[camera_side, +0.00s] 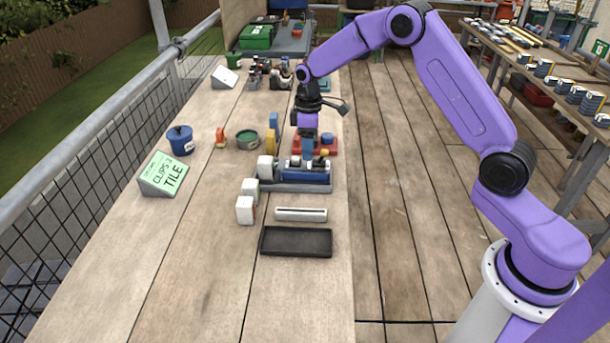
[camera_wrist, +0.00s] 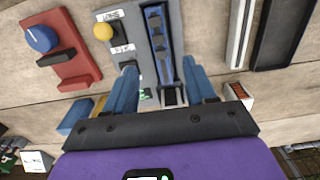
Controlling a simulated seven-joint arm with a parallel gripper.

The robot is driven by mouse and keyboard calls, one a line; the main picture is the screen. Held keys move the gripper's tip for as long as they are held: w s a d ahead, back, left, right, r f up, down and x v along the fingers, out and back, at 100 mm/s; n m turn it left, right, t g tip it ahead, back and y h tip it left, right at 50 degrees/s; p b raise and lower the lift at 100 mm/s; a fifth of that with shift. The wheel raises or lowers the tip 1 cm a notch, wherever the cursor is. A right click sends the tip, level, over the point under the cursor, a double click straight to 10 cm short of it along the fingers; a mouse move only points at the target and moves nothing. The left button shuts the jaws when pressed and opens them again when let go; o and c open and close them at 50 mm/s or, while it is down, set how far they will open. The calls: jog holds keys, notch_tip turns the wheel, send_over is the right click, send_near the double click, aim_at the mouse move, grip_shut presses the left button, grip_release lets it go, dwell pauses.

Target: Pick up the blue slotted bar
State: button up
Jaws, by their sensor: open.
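The blue slotted bar (camera_wrist: 159,32) lies lengthwise in a recess of a grey fixture (camera_wrist: 114,12) in the wrist view. In the side view the bar (camera_side: 305,178) lies across the front of the fixture (camera_side: 262,187). My gripper (camera_wrist: 159,68) is open, with one blue finger on each side of the bar's near end in the wrist view. Its fingers look apart from the bar. In the side view my gripper (camera_side: 308,155) points down just above and behind the bar. Its height over the bar is hard to tell.
A red base with a blue knob (camera_wrist: 63,62) stands beside the fixture. A white slotted strip (camera_side: 301,215) and an empty black tray (camera_side: 296,243) lie in front. The left bench front is clear.

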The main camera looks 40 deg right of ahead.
aim_at(309, 171)
jog(key=shift+s+d+f, duration=0.1)
jog(key=shift+f, duration=3.8)
jog(key=shift+c, duration=0.3)
grip_shut()
